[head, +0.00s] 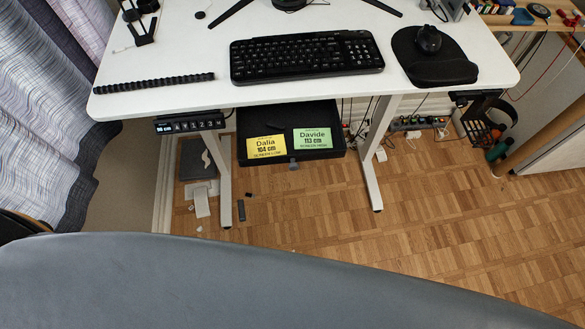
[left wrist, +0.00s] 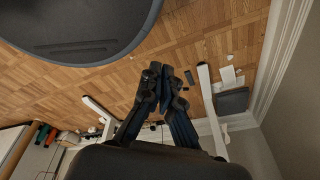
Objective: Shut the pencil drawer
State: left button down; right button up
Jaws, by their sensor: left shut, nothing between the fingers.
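The pencil drawer (head: 289,157) is a black tray under the white desk, shown in the head view. It is pulled out beyond the desk's front edge and its inside shows. A yellow card (head: 267,148) marked "Dalia 104 cm" and a green card (head: 312,139) marked "Davide 113 cm" are at its front. My left gripper (left wrist: 166,72) shows only in the left wrist view, with its dark fingers together and nothing between them. The drawer cannot be made out clearly there. My right gripper is in neither view.
The desk (head: 205,50) holds a keyboard (head: 306,57) and a mouse (head: 428,39) on a black pad. A height control panel (head: 190,124) hangs left of the drawer. Desk legs (head: 374,160) stand on both sides. The parquet floor (head: 400,215) before the drawer is mostly clear.

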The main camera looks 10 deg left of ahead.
pick_arm(q)
jog(key=w+d+r+m+t+h+b, duration=0.15)
jog(key=w+r+m+t, duration=0.35)
jog(key=r, duration=0.5)
jog(key=w+d+r+m+t+h+b, duration=0.1)
jog(key=w+d+r+m+t+h, duration=0.2)
jog(key=w+r+m, duration=0.5)
jog(key=d+r+m+t+h+b, duration=0.1)
jog(key=d+r+m+t+h, duration=0.2)
jog(key=r, duration=1.1)
jog(key=d+r+m+t+h+b, duration=0.15)
jog(key=d+r+m, duration=0.25)
jog(key=r, duration=1)
jog(key=w+a+p+x, duration=0.1)
jog(key=p+x, duration=0.3)
jog(key=x, duration=0.8)
jog(key=shift+w+a+r+p, duration=0.35)
jog(key=shift+a+p, duration=0.05)
jog(key=shift+a, duration=0.2)
jog(key=shift+w+t, duration=0.1)
jog(key=shift+t, duration=0.25)
